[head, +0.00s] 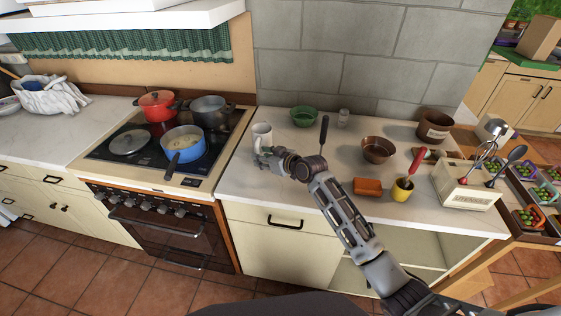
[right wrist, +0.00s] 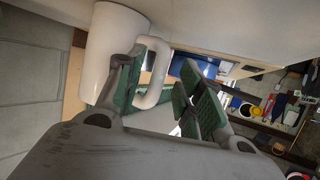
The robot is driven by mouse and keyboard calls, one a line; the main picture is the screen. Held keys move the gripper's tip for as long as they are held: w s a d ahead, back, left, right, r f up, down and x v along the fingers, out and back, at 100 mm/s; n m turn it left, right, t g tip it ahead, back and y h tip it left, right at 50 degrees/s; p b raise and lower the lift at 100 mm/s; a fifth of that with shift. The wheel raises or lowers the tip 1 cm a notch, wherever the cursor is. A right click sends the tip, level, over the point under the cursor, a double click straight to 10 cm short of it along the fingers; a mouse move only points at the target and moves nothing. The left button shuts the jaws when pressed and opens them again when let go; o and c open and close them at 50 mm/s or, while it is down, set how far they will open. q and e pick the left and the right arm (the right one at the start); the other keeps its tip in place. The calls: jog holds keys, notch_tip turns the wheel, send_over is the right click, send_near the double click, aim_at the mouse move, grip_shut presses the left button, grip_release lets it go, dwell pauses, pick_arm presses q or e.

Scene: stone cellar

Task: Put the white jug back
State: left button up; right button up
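The white jug (head: 262,133) stands upright on the worktop's left end, beside the stove. In the right wrist view the jug (right wrist: 98,50) fills the upper left, with its handle (right wrist: 158,75) toward the picture's middle. My right gripper (head: 262,157) is at the jug's near side in the head view. In the wrist view this gripper (right wrist: 168,95) is open, its green-padded fingers apart. The handle shows between the fingers, nearer the left one, which overlaps the jug's body. I cannot tell whether that finger touches the jug. My left gripper is not in view.
The stove (head: 115,165) to the left holds a red pot (head: 158,107), a dark pot (head: 211,112) and a blue pan (head: 183,141).

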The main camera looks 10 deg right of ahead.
jog(key=v, duration=1.1)
dwell(0.7)
